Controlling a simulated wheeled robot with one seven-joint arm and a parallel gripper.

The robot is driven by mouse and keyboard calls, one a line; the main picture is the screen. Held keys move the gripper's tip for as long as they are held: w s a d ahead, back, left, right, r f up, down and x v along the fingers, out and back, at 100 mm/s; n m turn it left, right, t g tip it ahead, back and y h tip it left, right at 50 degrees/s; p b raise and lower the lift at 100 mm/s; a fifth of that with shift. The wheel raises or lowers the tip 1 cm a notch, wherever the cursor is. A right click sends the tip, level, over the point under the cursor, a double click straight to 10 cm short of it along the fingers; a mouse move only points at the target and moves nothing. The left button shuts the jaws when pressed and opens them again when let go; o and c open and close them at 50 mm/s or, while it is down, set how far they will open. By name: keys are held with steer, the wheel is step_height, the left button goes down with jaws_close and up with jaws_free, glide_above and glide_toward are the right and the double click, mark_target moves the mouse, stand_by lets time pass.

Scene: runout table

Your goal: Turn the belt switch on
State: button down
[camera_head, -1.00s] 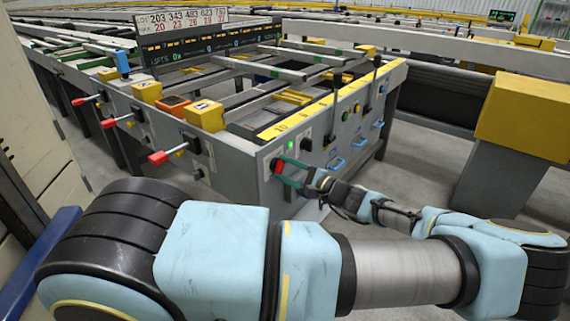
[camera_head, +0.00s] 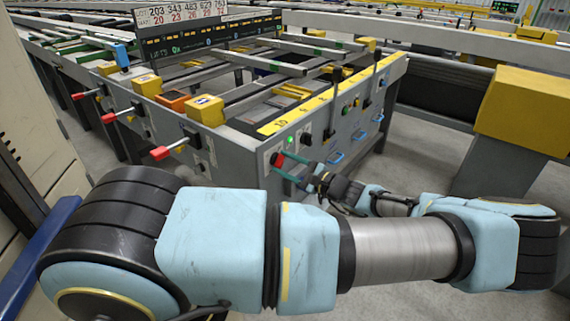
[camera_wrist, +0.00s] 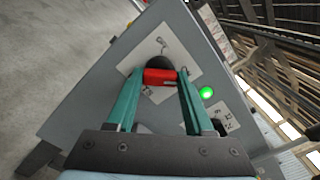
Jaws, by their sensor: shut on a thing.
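The belt switch (camera_head: 277,159) is a red handle on a pale plate on the end panel of the grey runout table. In the wrist view the red handle (camera_wrist: 160,76) lies across between the tips of the two green fingers, with a dark round base behind it. My gripper (camera_head: 281,165) is shut on this red handle; it also shows in the wrist view (camera_wrist: 159,84). The lettering on the plate is too small to read. A green lamp (camera_wrist: 206,93) is lit beside the switch, and it shows in the head view too (camera_head: 290,141).
Red-tipped levers (camera_head: 160,153) stick out from the table's left side. Black upright levers (camera_head: 334,90), push buttons and blue handles (camera_head: 335,158) sit along the right panel. A yellow block (camera_head: 524,108) stands at the right. The grey floor between is clear.

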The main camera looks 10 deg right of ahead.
steer(key=shift+c, duration=1.4)
jaws_free()
steer(key=b+v, duration=0.2)
steer(key=v, duration=0.8)
steer(key=shift+s+d, duration=0.25)
steer(key=shift+d, duration=0.1)
steer(key=s+a+r+n+g+h+p, duration=0.1)
steer(key=a+n+g+h+p, duration=0.1)
steer(key=a+n+g, duration=0.4)
steer(key=s+a+r+n+g+h+p, duration=0.1)
steer(key=s+a+n+g+p, duration=0.1)
steer(key=a+g, duration=0.65)
steer(key=s+a+r+n+t+h+p, duration=0.1)
steer(key=a+r+n+h, duration=0.3)
steer(key=r, duration=0.6)
steer(key=s+a+r+n+t+h+p, duration=0.2)
steer(key=a+r+n+h+p, duration=0.2)
steer(key=r, duration=0.6)
steer(key=shift+a+n+h, duration=0.7)
steer(key=shift+a, duration=0.2)
